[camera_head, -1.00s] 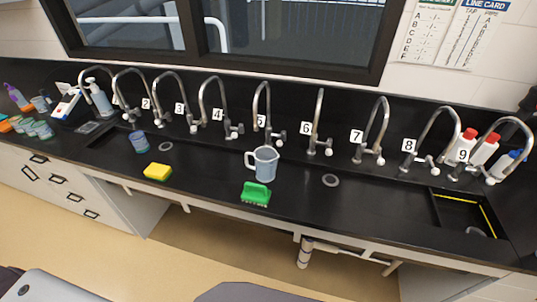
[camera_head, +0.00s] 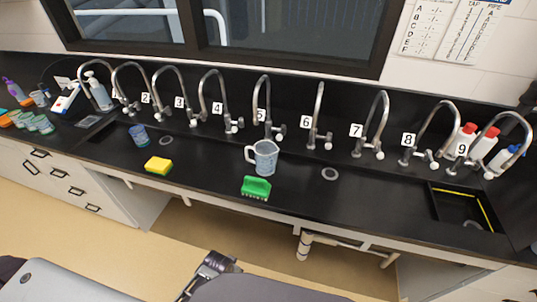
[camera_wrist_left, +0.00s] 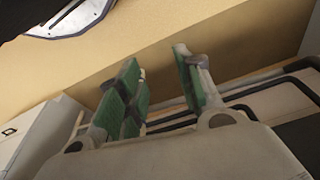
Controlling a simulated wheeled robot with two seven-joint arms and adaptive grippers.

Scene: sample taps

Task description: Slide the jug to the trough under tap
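The jug (camera_head: 264,158), a clear bluish measuring jug with its handle to the left, stands upright on the black counter in front of tap 5 (camera_head: 262,112). A square recessed trough (camera_head: 438,206) with yellow edge lines lies at the right, in front of taps 8 and 9. My left gripper (camera_head: 222,262) shows at the bottom of the head view, below the counter's front edge and well away from the jug. In the left wrist view its green-padded fingers (camera_wrist_left: 160,90) are apart with nothing between them. My right gripper is not in view.
A green brush (camera_head: 256,188) lies just in front of the jug, and a yellow sponge (camera_head: 158,165) and blue cup (camera_head: 139,136) are left of it. A drain (camera_head: 329,173) sits right of the jug. Several numbered taps line the back. Bottles (camera_head: 483,147) stand at the right.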

